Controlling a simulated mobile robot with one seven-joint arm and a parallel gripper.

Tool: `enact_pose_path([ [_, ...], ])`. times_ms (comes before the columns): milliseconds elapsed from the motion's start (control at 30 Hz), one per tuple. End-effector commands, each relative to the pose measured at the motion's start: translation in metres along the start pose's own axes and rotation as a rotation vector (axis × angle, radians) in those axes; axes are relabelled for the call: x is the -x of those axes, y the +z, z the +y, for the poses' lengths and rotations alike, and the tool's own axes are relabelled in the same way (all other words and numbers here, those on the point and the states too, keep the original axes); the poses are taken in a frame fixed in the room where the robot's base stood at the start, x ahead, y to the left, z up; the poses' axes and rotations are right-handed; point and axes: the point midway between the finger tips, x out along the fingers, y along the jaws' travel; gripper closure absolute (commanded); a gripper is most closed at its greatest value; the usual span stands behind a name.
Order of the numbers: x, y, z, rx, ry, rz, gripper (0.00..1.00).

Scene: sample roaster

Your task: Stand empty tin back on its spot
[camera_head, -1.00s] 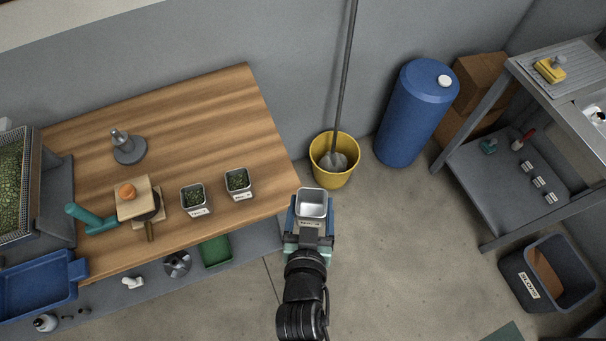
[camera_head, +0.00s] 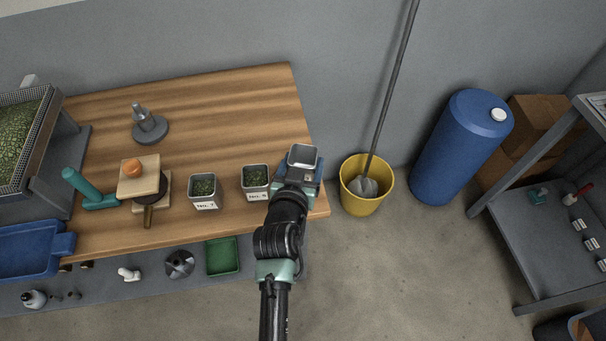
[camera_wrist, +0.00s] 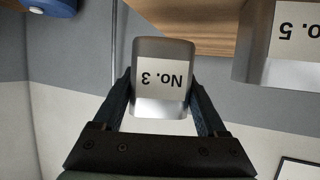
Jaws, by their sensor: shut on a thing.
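My gripper (camera_head: 299,173) is shut on a square metal tin (camera_head: 303,154), over the right end of the wooden bench. The tin is upright and looks empty inside. In the wrist view the tin (camera_wrist: 162,52) sits between both fingers and its label reads "No. 3", upside down in the picture. Two tins filled with green beans stand on the bench, a near one (camera_head: 255,179) just left of the held tin and another (camera_head: 204,189) further left. The near one also shows in the wrist view (camera_wrist: 252,68), labelled "No. 5". I cannot tell the held tin's height above the bench.
The wooden bench (camera_head: 225,120) has free room behind the tins. A grey stand (camera_head: 149,128), a wooden block with an orange knob (camera_head: 140,183) and a teal-handled tool (camera_head: 84,188) are on its left. A yellow bucket (camera_head: 363,203) with a mop stands off its right end.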

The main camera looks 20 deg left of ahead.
Motion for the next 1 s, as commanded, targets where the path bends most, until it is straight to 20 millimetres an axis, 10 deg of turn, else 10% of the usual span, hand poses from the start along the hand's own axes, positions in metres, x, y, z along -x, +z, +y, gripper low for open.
enact_pose_path([
  [700, -0.017, 0.04, 0.0, 0.0, -0.001, 0.003, 0.92],
  [733, -0.016, 0.039, 0.0, 0.0, -0.001, 0.002, 0.22],
  [867, -0.016, 0.039, 0.0, 0.0, -0.001, 0.001, 0.0],
  [1000, -0.016, 0.039, 0.0, 0.0, -0.001, 0.001, 0.0],
])
